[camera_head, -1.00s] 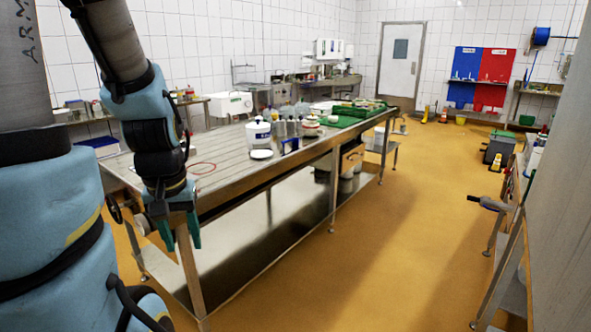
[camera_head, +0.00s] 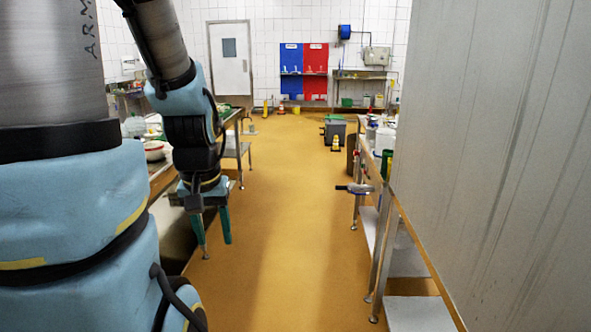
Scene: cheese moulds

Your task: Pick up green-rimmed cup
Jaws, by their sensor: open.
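No green-rimmed cup can be made out in the head view; the items on the tables are small or partly cut off. My gripper (camera_head: 216,238) hangs down at left of centre, its green fingers apart and empty, over the floor beside the left table. My arm hides much of that table (camera_head: 163,180). A pale bowl with a red rim (camera_head: 155,151) shows on it behind my arm.
A clear ochre floor aisle (camera_head: 285,200) runs ahead. At right stand a side table (camera_head: 387,190) with a protruding handled tool (camera_head: 355,189) and a large grey panel (camera_head: 490,150). A grey bin (camera_head: 335,130) and yellow floor items stand farther back. A door (camera_head: 230,62) is at the back.

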